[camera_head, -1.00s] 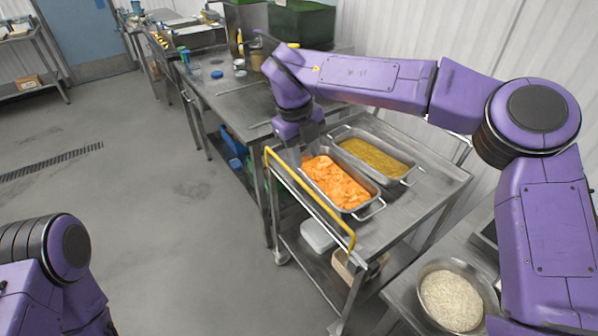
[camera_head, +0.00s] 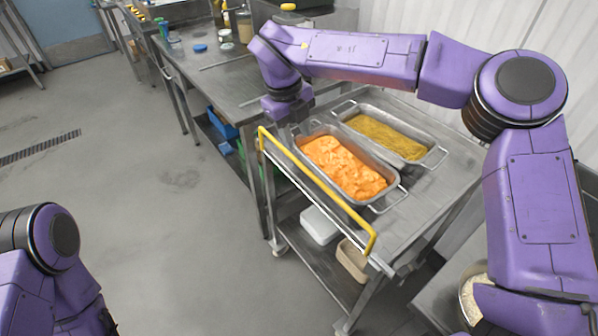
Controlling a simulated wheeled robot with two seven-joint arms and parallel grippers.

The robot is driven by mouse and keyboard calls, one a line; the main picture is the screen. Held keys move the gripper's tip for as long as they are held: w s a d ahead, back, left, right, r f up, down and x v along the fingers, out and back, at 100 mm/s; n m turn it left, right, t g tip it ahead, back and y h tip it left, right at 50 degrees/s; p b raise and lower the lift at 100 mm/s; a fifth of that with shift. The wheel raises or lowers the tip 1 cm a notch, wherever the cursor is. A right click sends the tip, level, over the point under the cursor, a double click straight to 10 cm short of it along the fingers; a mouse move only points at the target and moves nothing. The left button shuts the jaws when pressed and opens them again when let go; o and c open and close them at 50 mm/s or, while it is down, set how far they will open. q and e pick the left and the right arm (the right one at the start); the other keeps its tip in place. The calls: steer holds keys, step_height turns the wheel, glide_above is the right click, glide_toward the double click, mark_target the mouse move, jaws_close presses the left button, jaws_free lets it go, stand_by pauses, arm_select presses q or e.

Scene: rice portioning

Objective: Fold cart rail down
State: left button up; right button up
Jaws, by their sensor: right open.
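The yellow cart rail (camera_head: 318,186) runs along the left long side of the steel cart (camera_head: 428,205). It stands above the cart's edge, with its ends bent down toward the cart. My right gripper (camera_head: 286,132) points down at the far end of the rail, close beside it and near the corner of the orange food pan. Its fingers are small and partly blurred against the pan and the cart; it is open, and I cannot tell whether it touches the rail. Of my left arm only a link shows at the lower left; its gripper is out of view.
A pan of orange food (camera_head: 345,168) and a pan of yellow food (camera_head: 388,137) sit on the cart top. White (camera_head: 319,226) and tan (camera_head: 352,261) containers stand on its lower shelf. A rice bowl (camera_head: 467,300) is partly hidden by my right arm. The floor left of the cart is clear.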

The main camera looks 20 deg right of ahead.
mark_target(304, 168)
steer(key=f, duration=0.3)
steer(key=d+f+p, duration=0.1)
steer(key=f, duration=0.3)
steer(key=w+d+f+p, duration=0.1)
steer(key=f, duration=0.3)
steer(key=shift+d, duration=0.2)
arm_select(q)
steer(key=shift+w+d+r, duration=0.1)
steer(key=shift+w+r, duration=0.1)
steer(key=shift+r, duration=0.5)
arm_select(e)
steer(key=shift+f, duration=0.15)
